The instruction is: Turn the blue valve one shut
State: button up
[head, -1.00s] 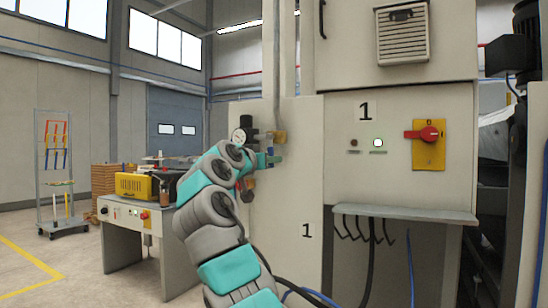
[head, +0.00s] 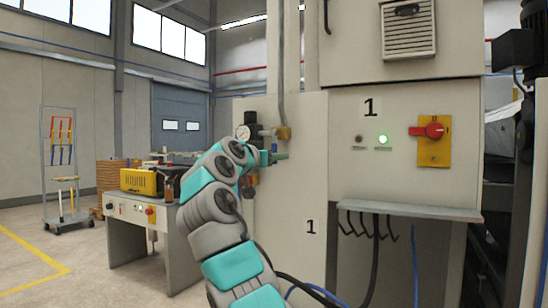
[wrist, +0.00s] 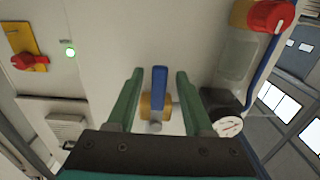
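The blue valve is a blue lever handle (wrist: 159,88) on a brass body (wrist: 146,106), in the middle of the wrist view. My gripper (wrist: 157,82) is open, with one green finger on each side of the blue handle. Gaps show between the handle and both fingers, so I see no grip on it. In the head view my gripper (head: 279,156) is at the left front of the machine's panel, and my arm hides much of the valve area.
A pressure gauge (wrist: 228,124) and a red knob (wrist: 267,15) are right of the gripper in the wrist view. The machine cabinet (head: 290,205) carries a red switch (head: 433,130) on a yellow plate and a lit green lamp (head: 382,139). A workbench (head: 130,212) stands left.

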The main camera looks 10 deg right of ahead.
jog(key=b+v, duration=0.2)
jog(key=v, duration=0.5)
jog(key=shift+s+a, duration=0.25)
jog(key=shift+s, duration=0.05)
dwell(0.4)
